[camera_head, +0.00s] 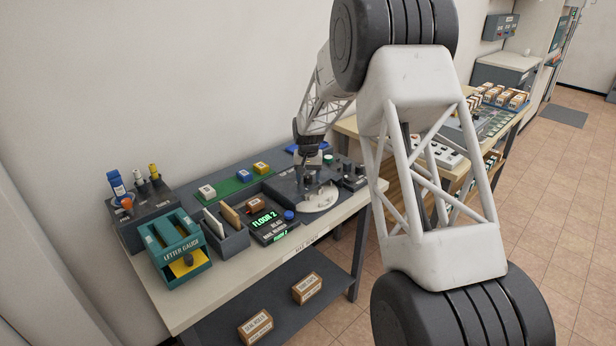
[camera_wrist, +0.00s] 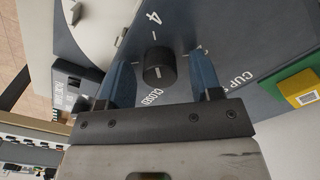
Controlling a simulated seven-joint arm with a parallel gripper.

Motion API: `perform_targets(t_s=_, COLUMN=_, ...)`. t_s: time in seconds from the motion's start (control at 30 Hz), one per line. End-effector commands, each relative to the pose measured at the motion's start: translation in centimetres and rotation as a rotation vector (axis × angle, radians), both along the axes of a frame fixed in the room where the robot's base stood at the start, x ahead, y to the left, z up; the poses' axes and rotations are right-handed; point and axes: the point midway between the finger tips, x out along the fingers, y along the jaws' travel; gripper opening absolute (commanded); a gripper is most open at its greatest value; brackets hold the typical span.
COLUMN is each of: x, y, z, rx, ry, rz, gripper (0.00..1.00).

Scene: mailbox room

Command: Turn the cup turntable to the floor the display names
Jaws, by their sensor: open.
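The display (camera_head: 265,219) on the bench reads "FLOOR 2" in green, with smaller lines below it. A pale round disc (camera_head: 316,202), which looks like the turntable, lies on the dark panel; its edge also shows in the wrist view (camera_wrist: 78,28). A black knob (camera_wrist: 158,66) with a short white mark sits on the panel, with "4" and "CLOSED" printed near it. My gripper (camera_wrist: 155,72) is open, with its blue fingers on either side of the knob. I cannot tell whether they touch it. In the head view my gripper (camera_head: 312,182) is over the panel, beside the disc.
A teal letter gauge (camera_head: 178,250) and a grey holder (camera_head: 226,238) stand at the bench's left. A green strip (camera_head: 234,184) with small blocks lies behind. A blue-topped button (camera_head: 289,216) sits beside the display. A second table (camera_head: 352,130) stands to the right.

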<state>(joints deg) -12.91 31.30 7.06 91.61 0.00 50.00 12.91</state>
Motion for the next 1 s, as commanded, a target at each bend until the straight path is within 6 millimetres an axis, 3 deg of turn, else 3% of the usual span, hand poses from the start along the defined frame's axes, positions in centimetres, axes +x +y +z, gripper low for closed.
perform_targets(t_s=0.07, x=0.00, y=0.00, z=0.00, rx=0.000, ry=0.000, rz=0.000, gripper=0.56)
perform_targets(t_s=0.43, x=0.00, y=0.00, z=0.01, rx=0.000, ry=0.000, rz=0.000, gripper=0.00)
perform_targets(t_s=1.0, x=-0.01, y=0.00, z=-0.03, rx=0.000, ry=0.001, rz=0.101, gripper=0.00)
